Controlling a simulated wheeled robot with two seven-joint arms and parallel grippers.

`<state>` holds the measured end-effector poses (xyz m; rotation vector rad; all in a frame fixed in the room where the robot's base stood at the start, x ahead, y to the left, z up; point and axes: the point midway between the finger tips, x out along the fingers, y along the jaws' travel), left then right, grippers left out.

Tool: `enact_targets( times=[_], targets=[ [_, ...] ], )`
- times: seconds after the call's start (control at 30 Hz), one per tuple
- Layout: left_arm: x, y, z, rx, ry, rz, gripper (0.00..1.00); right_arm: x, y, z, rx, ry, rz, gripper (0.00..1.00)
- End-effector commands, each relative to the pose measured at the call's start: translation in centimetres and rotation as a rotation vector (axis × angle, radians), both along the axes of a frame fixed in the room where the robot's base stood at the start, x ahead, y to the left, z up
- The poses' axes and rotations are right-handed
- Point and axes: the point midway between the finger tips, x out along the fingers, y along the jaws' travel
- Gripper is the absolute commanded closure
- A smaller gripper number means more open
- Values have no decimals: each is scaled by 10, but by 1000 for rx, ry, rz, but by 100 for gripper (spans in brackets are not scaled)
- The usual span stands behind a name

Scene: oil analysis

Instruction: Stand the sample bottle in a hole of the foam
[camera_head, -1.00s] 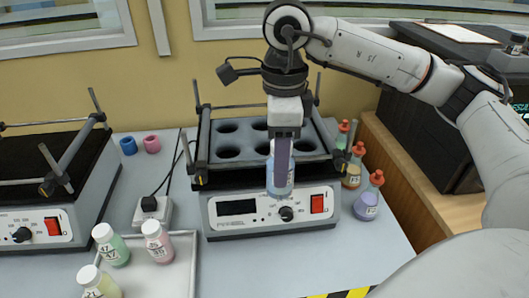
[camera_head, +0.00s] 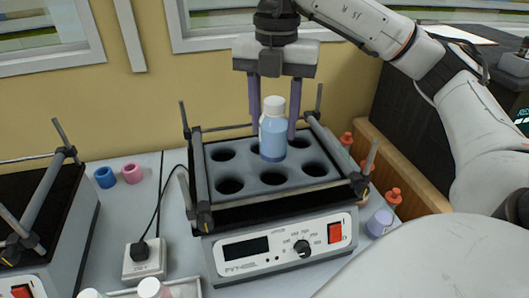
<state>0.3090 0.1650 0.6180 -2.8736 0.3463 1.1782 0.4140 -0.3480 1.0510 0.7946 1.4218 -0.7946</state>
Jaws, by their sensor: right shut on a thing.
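The sample bottle (camera_head: 273,137), with a white cap and pale blue liquid, is upright between the two purple fingers of my right gripper (camera_head: 274,132), which is shut on it. The grey foam (camera_head: 250,172) has two rows of round holes and sits in the shaker. The bottle is over the middle of the foam, in front of the back middle hole, which it mostly hides. Its lower edge shows, so it does not look sunk in a hole; I cannot tell whether it touches the foam. The front holes are empty. My left gripper is not in view.
Shaker rods and clamps (camera_head: 204,216) border the foam. A control panel (camera_head: 282,246) faces front. Red-capped bottles (camera_head: 380,222) stand to the right. A second shaker (camera_head: 35,240) is at left. Pink (camera_head: 132,172) and blue (camera_head: 104,177) rings and a socket (camera_head: 145,262) lie between.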

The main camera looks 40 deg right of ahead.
Motion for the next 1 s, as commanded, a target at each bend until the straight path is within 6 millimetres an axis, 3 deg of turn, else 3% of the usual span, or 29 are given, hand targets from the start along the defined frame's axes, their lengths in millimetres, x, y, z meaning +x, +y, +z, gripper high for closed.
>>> enact_targets(
  times=[0.03, 0.1, 0.27, 0.5, 0.93, 0.97, 1.0],
  targets=[
    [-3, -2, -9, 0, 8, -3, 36, -1, 0, -16, -1, 3, 0, 85],
    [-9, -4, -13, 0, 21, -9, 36, -1, 0, -27, -1, 3, 2, 85],
    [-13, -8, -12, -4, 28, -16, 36, 0, 0, -39, -1, -1, 1, 85],
    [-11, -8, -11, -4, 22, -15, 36, 0, 0, -71, -1, 0, 2, 85],
    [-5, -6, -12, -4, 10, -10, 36, 0, 1, -79, 1, -2, 3, 85],
    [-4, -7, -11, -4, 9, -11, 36, 0, 0, -80, 1, -1, 3, 56],
    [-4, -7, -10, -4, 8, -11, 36, 0, 1, -79, 1, -1, 3, 49]
  ],
)
